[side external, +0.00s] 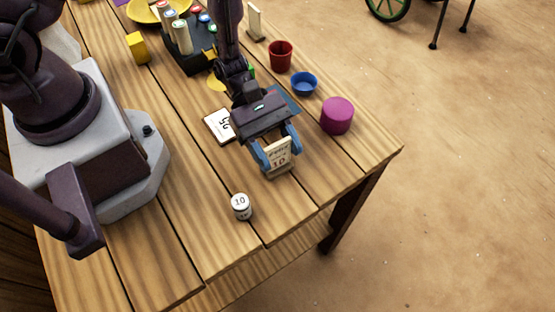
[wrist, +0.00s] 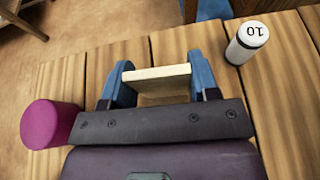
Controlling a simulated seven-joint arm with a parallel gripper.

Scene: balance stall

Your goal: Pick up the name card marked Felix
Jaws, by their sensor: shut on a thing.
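My gripper (side external: 281,157) is shut on a cream name card (side external: 277,151), with a blue finger at each side edge. The card is upright, with a "10" under a line of small lettering that I cannot read for certain. In the wrist view the card (wrist: 156,74) shows as a pale edge spanning the gap between the fingers of my gripper (wrist: 161,80). I cannot tell whether its foot touches the table. A second card (side external: 218,125) with a number on it lies flat left of my gripper. Another upright card (side external: 255,22) stands at the far edge, its face not readable.
A white cylinder marked 10 (side external: 241,207) stands near the front of the wooden table (side external: 200,235). A magenta cylinder (side external: 337,116), blue bowl (side external: 304,84) and red cup (side external: 280,56) line the right side. A black rack (side external: 187,60) with capped cylinders and a yellow block (side external: 138,48) are behind.

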